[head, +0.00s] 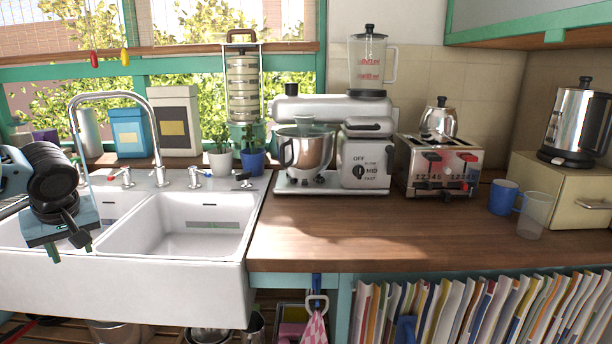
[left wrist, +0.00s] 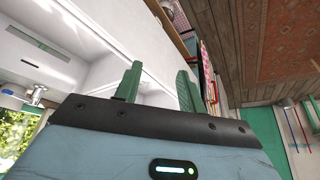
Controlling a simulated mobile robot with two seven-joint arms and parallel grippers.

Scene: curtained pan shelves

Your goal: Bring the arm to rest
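My left arm comes in at the left edge of the head view. Its gripper (head: 70,242) hangs in front of and above the white double sink (head: 125,285), near the left basin. In the left wrist view the gripper's two green fingers (left wrist: 158,85) stand apart with nothing between them, so it is open and empty. The white sink front shows beyond the fingers there. My right gripper does not show in either view.
A curved tap (head: 156,150) rises behind the sink. A stand mixer (head: 330,150), toaster (head: 438,165), blue mug (head: 503,197) and clear cup (head: 534,215) stand on the wooden counter (head: 350,235). Its front middle is clear. A checked cloth (head: 315,328) hangs below.

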